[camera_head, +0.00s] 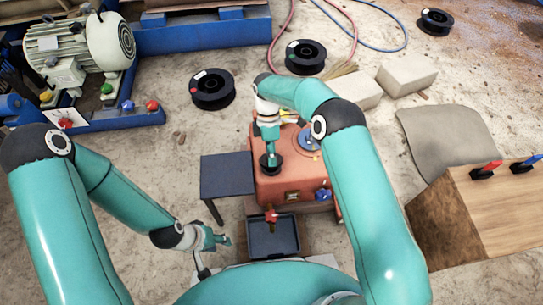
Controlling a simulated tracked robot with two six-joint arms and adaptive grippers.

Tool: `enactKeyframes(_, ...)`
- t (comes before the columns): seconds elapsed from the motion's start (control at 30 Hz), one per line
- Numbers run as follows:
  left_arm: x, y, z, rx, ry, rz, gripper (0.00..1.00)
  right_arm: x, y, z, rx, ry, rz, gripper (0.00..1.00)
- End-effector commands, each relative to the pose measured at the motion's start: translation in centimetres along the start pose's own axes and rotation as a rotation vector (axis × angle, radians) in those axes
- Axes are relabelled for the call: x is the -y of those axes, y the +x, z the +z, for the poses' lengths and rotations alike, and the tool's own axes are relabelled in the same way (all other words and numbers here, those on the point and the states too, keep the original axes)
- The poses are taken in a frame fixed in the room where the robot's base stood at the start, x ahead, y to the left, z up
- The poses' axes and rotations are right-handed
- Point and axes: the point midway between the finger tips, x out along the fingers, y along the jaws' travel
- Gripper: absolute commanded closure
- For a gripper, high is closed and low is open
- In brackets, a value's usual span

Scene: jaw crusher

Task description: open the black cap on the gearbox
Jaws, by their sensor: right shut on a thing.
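The orange-red gearbox (268,190) stands on the floor in the middle of the head view. The black cap (270,163) is on its top, near the left edge. My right gripper (270,154) reaches down from above and is shut on the black cap, partly covering it. The cap looks to be at the gearbox top; I cannot tell whether it is seated or slightly raised. My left gripper (221,240) hangs low to the left of the gearbox, apart from it. Its fingers are too small to read as open or shut.
A small dark table (228,174) stands left of the gearbox. A dark tray (262,240) lies in front, below a red-handled tap (271,215). A wooden box (455,215) with red and blue-handled tools is at right. Black spools, pale blocks and a motor (75,45) lie behind.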

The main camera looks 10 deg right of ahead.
Motion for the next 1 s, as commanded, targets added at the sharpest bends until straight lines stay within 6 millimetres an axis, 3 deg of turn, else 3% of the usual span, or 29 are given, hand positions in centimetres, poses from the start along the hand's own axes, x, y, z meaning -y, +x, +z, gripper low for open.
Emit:
enactKeyframes(0.27,0.6,1.6,0.0,0.0,0.0,0.0,0.6,-0.8,-0.3,0.1,-0.002,0.002,-0.078,1.0)
enactKeyframes(0.7,0.6,1.7,0.0,0.0,0.0,0.0,0.6,-0.7,-0.8,0.1,-0.005,0.001,-0.098,1.0)
enactKeyframes(0.73,0.6,1.7,0.0,0.0,0.0,0.0,0.6,-0.7,-0.8,0.1,-0.005,0.001,-0.098,0.65)
enactKeyframes(0.87,0.6,1.7,0.0,0.0,0.0,0.0,0.6,-0.6,-0.7,0.1,-0.005,0.0,-0.101,0.44)
enactKeyframes(1.0,0.6,1.7,0.0,0.0,0.0,0.0,0.6,-0.5,-0.7,0.1,-0.004,0.0,-0.103,0.44)
